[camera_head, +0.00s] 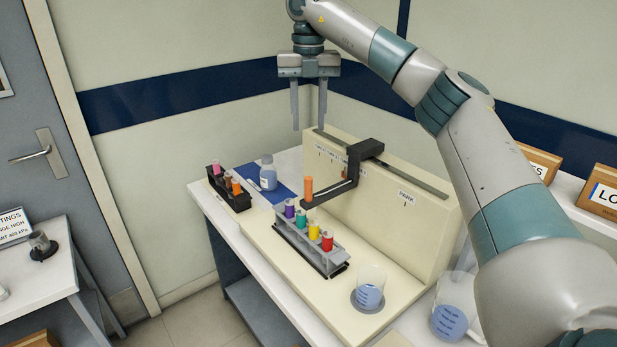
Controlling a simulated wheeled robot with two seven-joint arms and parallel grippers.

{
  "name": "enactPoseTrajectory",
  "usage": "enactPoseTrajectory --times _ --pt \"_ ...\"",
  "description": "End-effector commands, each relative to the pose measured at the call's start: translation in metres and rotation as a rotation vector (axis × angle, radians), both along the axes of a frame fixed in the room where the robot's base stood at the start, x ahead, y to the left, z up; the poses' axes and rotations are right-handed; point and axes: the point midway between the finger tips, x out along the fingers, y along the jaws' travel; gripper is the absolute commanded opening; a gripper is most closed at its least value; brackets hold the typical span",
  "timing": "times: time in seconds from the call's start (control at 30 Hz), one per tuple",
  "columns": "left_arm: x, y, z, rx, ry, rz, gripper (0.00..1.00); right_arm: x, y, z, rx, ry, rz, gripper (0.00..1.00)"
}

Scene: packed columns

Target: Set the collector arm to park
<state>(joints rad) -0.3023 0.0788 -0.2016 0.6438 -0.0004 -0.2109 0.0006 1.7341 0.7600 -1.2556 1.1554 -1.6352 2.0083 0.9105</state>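The collector arm (340,182) is a dark bracket on a rail (400,175) along the top of a cream panel (372,205). It reaches out to the left, with an upright orange piece (308,189) at its free end, near the far end of a grey tube rack (318,255). The PARK label (406,197) is on the panel to the right of the arm; other small labels, too small to read surely, lie to its left. My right gripper (309,124) is open and empty, fingers down, above and beyond the arm. My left gripper is not in view.
The rack holds several coloured-cap tubes. A beaker of blue liquid (369,290) stands in front of the panel, with a larger one (452,315) at lower right. A bottle (268,175) and a dark tube rack (229,188) stand at the bench's far left.

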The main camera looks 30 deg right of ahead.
Motion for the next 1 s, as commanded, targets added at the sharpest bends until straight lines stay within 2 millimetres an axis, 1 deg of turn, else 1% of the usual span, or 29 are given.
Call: enactPoseTrajectory --times 0.37,0.57,0.67,0.8,0.83,0.93,1.0 --pt "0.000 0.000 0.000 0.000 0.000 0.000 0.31 -0.001 -0.001 0.000 -0.003 0.001 -0.002 0.36" --pt "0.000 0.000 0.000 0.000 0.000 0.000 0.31 0.000 0.000 -0.008 0.000 0.004 0.000 0.36" --pt "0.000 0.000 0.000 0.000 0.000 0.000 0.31 0.000 0.000 -0.016 0.000 0.004 0.000 0.36" --pt "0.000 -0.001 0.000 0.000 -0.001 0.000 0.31 -0.001 0.000 -0.032 0.000 0.004 0.000 0.36" --pt "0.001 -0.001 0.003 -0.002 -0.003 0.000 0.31 -0.001 -0.001 -0.035 -0.001 0.004 0.000 0.36" --pt "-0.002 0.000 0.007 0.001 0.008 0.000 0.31 -0.001 -0.001 -0.052 -0.002 0.005 -0.001 0.36" --pt "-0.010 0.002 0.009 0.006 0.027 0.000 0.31 -0.001 -0.001 -0.064 -0.002 0.005 0.000 0.36"
